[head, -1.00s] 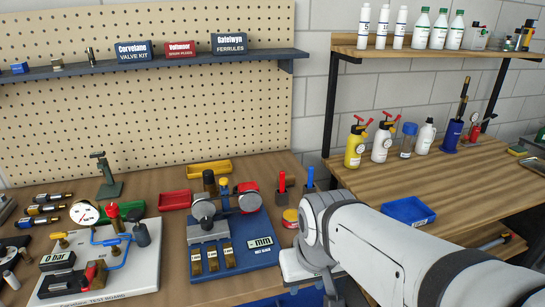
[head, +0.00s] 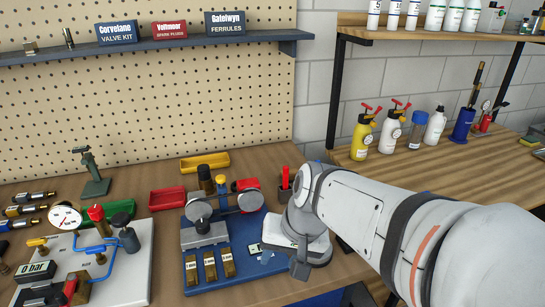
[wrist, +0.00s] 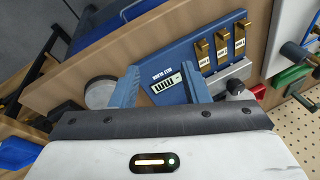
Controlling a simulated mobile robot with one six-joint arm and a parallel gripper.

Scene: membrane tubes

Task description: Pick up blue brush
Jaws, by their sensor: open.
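I cannot make out a blue brush for certain. A dark-handled tool (head: 475,85) stands in a blue cup (head: 463,125) on the right bench; its head is hidden. The upright blue stick seen earlier beside the red-handled one is now hidden behind my arm. My gripper (head: 283,264) is over the right front of the blue fixture plate (head: 234,262). In the wrist view my gripper (wrist: 162,76) has its two blue-grey fingers apart, with the plate and a small display (wrist: 167,88) showing between and beyond them. Nothing is held.
A red-handled tool (head: 285,177) stands in a black holder by my arm. A pressure test board (head: 120,270) is at left. Red (head: 167,198) and yellow (head: 205,161) trays lie behind the fixture. Spray bottles (head: 362,135) stand on the right bench. A pale round thing (wrist: 101,92) is near one finger.

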